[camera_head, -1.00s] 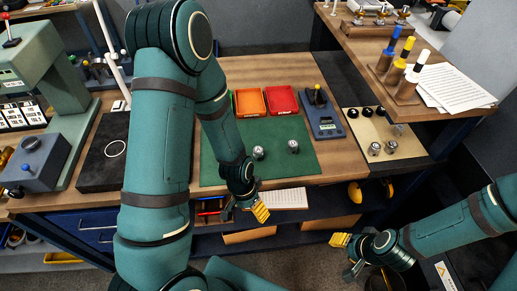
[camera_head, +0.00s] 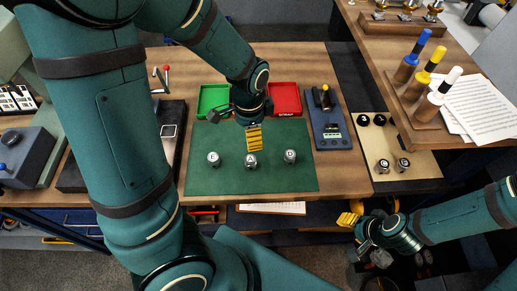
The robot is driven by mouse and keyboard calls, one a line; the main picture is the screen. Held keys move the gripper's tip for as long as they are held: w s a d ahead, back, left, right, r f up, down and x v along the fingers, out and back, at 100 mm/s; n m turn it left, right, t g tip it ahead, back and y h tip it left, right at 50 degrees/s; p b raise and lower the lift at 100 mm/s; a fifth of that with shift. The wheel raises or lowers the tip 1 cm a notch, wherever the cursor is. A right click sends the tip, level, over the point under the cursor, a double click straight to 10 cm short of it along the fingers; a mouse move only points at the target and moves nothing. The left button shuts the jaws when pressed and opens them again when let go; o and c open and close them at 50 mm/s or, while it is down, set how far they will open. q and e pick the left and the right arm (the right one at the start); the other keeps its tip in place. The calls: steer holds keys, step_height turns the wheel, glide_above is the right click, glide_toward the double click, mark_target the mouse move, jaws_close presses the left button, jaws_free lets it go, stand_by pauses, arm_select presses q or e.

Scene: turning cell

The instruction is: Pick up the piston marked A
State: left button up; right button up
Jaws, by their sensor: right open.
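Three small metal pistons stand in a row on the green mat (camera_head: 200,182). The middle piston (camera_head: 251,163) seems to carry the letter A on its top. The left piston (camera_head: 213,159) and the right piston (camera_head: 290,156) also have marks, too small to read surely. My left gripper (camera_head: 254,138) points down over the mat, its yellow finger pads just behind the middle piston in the picture. I cannot tell its height or whether its fingers are apart. My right gripper (camera_head: 351,226) is open and empty, in front of the bench edge.
A green tray (camera_head: 213,98) and a red tray (camera_head: 286,99) stand behind the mat. A blue-grey scale (camera_head: 328,133) is to its right, then a beige board (camera_head: 410,170) with more metal parts and black pieces. Coloured-top pegs (camera_head: 421,110) stand on the raised shelf.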

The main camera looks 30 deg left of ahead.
mark_target(250, 159)
arm_select(q)
step_height(250, 159, down, 8)
steer(key=shift+f+b, duration=0.2)
steer(key=shift+b, duration=0.7)
steer(key=shift+s+f, duration=0.2)
steer(key=shift+f, duration=0.25)
step_height(250, 159, down, 4)
steer(key=shift+s+f+b, duration=0.15)
steer(key=shift+f+b, duration=0.1)
steer(key=shift+b, duration=0.2)
jaws_close()
